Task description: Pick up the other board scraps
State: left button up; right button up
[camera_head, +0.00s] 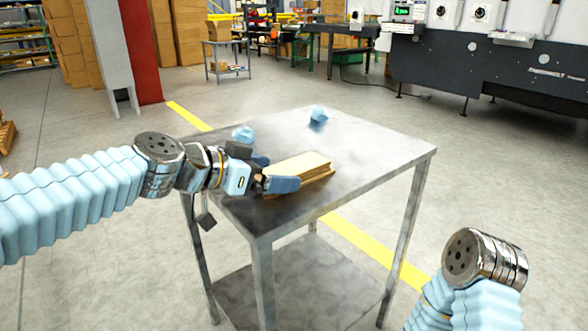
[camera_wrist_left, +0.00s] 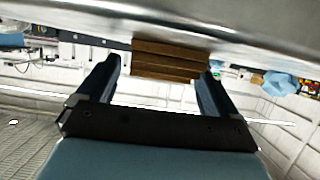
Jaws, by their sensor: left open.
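A stack of flat tan-brown board pieces (camera_head: 300,167) lies on the metal table. My left gripper (camera_head: 280,174) is open at the stack's left end, with one blue finger on the near side and the other towards the far side. In the left wrist view the layered brown stack (camera_wrist_left: 170,58) shows between the two spread fingers, at or just beyond their tips. I cannot tell whether the fingers touch it. My right arm shows at the lower right, but its gripper is out of view.
The metal table (camera_head: 390,150) has free room to the right of the stack. A crumpled light-blue piece (camera_head: 318,114) lies near the far edge, and another (camera_head: 243,134) lies behind my left gripper. A lower shelf (camera_head: 320,285) is under the tabletop. Machines stand beyond.

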pick_arm(q)
jog(key=shift+x, duration=0.9)
jog(key=c, duration=1)
jog(key=shift+c, duration=0.2)
